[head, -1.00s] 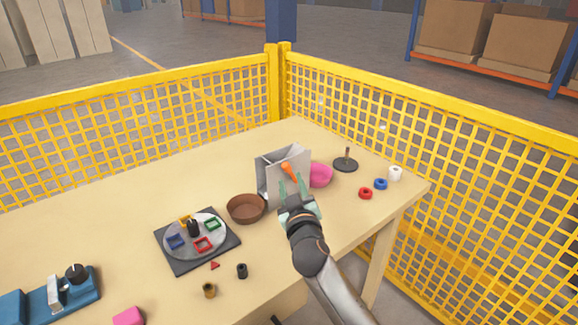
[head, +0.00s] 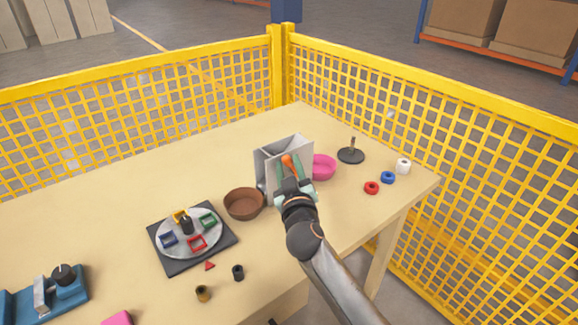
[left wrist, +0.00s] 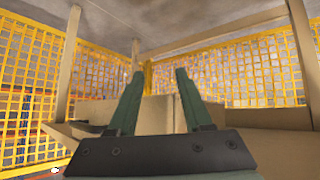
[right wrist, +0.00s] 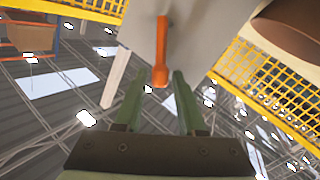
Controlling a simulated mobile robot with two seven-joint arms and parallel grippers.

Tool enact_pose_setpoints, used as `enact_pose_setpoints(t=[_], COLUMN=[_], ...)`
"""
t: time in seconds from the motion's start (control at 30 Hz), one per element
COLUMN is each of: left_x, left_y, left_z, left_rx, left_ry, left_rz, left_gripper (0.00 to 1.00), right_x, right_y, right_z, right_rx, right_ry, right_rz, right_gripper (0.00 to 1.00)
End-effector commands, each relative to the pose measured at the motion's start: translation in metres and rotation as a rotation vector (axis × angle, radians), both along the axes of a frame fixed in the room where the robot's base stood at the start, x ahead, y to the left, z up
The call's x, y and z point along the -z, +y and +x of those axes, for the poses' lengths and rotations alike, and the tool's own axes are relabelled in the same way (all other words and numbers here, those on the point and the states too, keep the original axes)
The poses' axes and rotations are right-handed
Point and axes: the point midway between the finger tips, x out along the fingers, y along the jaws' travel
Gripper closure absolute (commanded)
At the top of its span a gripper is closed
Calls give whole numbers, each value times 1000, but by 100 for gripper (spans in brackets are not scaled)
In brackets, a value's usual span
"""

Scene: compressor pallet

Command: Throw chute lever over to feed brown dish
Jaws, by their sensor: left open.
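The grey chute box (head: 268,165) stands on the table with its orange lever (head: 289,162) on the near side. The brown dish (head: 243,203) is on the table to the left of the chute and the pink dish (head: 324,166) to its right. My right gripper (head: 288,170) is at the lever. In the right wrist view the open fingers (right wrist: 160,76) point at the lever (right wrist: 162,50), with its tip between or just beyond the fingertips; contact is not clear. My left gripper (left wrist: 158,74) is open and empty in the left wrist view, outside the head view.
A turntable (head: 190,235) with coloured frames stands left of the brown dish. Red (head: 371,188), blue (head: 388,177) and white (head: 403,166) rings lie right, near a peg stand (head: 351,155). Yellow mesh fencing (head: 400,110) runs behind and right of the table.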

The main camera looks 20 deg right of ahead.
Motion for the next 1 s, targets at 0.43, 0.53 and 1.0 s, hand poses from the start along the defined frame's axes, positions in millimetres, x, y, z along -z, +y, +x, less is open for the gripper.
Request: enact_pose_setpoints(t=[0.43,0.53,1.0], left_x=[0,0,0], left_y=[1,1,1], left_z=[0,0,0], left_rx=[-2,-2,-3], left_ry=[0,0,0], left_rz=[1,1,1], left_gripper=[50,50,50], right_x=[0,0,0], right_y=[0,0,0], right_z=[0,0,0], right_rx=[0,0,0], right_ry=[0,0,-1], right_rz=[0,0,1], right_gripper=[100,100,100])
